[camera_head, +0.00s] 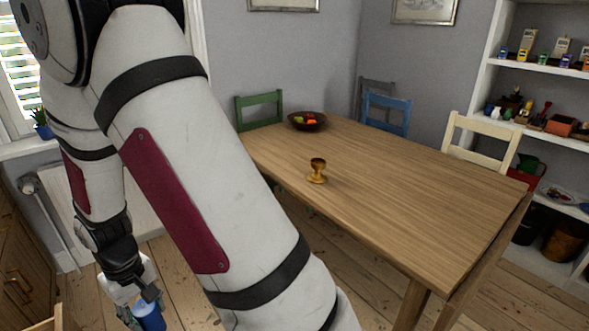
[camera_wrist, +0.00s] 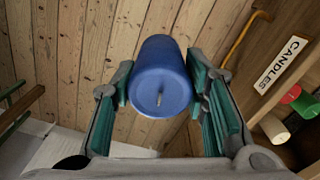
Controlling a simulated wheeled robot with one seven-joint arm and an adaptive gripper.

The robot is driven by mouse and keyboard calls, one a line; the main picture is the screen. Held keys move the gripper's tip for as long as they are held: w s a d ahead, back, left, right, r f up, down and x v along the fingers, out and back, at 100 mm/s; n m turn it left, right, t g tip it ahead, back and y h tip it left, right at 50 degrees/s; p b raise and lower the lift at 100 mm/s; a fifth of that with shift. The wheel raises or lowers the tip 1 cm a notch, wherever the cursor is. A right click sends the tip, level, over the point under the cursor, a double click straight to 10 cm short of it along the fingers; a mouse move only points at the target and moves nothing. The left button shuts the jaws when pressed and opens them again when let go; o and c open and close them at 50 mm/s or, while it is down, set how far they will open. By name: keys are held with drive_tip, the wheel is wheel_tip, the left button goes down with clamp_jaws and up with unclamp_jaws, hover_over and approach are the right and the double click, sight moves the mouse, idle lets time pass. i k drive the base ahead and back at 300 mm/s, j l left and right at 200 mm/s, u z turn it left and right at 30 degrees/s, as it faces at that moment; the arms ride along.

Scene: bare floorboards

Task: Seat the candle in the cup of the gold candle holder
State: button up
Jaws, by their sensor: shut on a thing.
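The candle (camera_wrist: 160,75) is a blue cylinder with a short pale wick on the end facing the wrist camera. My gripper (camera_wrist: 160,92) is shut on it, with a green-padded finger on either side. In the head view my gripper (camera_head: 140,296) is low at the left, away from the table, and the blue candle (camera_head: 151,317) shows partly at the bottom edge. The gold candle holder (camera_head: 317,172) stands upright on the wooden table, near its left long edge. Its cup faces up, but the inside is too small to make out.
The table (camera_head: 420,205) is mostly clear around the holder. A dark fruit bowl (camera_head: 307,121) stands at its far end. Green (camera_head: 259,110), blue (camera_head: 387,113) and cream (camera_head: 481,140) chairs surround it. A drawer labelled CANDLES (camera_wrist: 283,63) holds other candles beside my gripper.

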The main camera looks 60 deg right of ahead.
sight(318, 170)
drive_tip(key=j+z, duration=0.1)
drive_tip(key=z, duration=0.3)
drive_tip(key=j+z, duration=0.1)
drive_tip(key=z, duration=0.3)
drive_tip(key=j+z, duration=0.1)
drive_tip(key=z, duration=0.3)
drive_tip(key=j+z, duration=0.1)
drive_tip(key=z, duration=0.3)
